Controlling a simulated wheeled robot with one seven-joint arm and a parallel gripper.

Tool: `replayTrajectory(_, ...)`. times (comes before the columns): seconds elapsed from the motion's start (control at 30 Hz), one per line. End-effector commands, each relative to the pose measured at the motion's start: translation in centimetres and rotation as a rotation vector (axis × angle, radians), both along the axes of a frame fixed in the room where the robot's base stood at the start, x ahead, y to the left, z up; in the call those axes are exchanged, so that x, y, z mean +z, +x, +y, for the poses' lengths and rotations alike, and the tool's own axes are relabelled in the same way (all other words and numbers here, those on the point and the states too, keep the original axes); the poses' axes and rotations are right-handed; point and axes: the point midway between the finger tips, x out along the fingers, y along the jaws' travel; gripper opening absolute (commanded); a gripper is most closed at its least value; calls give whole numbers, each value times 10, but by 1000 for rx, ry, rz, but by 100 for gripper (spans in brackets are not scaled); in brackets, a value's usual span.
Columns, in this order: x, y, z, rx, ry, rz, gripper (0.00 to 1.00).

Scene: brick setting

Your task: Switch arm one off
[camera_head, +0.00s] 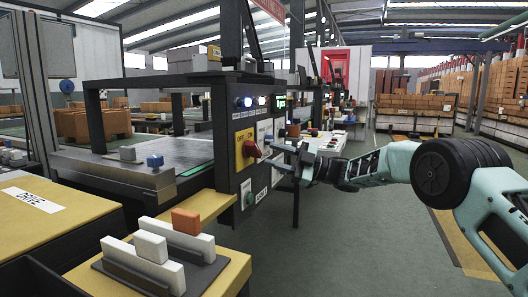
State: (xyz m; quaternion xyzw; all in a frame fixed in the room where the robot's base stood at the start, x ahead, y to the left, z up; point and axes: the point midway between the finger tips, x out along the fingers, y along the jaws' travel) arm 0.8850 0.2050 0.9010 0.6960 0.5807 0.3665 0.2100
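A dark control panel stands on the machine's side, near the middle. On it a yellow plate (245,148) carries a red rotary switch (252,149), with lettering above it that seems to read OFF and ON. I cannot tell for sure which way the switch is turned. No label naming arm one is legible. My gripper (274,156) reaches in from the right, just right of the red switch and seemingly apart from it. Its fingers look spread, with nothing seen between them.
Lit indicators (252,101) sit above the yellow plate. White blocks (150,246) and an orange block (187,221) stand on a near yellow table. A yellow box marked DRIVE (40,225) is at left. Brick stacks (500,85) stand back right. The floor (340,245) below my arm is clear.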

Motion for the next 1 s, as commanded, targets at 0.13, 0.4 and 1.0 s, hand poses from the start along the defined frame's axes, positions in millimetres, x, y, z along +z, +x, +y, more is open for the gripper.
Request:
replayTrajectory(0.13, -8, -1, -36, -3, -2, 2, 38)
replayTrajectory(0.4, -25, -5, -92, -3, 0, 2, 38)
replayTrajectory(1.0, -34, -7, -122, 0, -1, 0, 38)
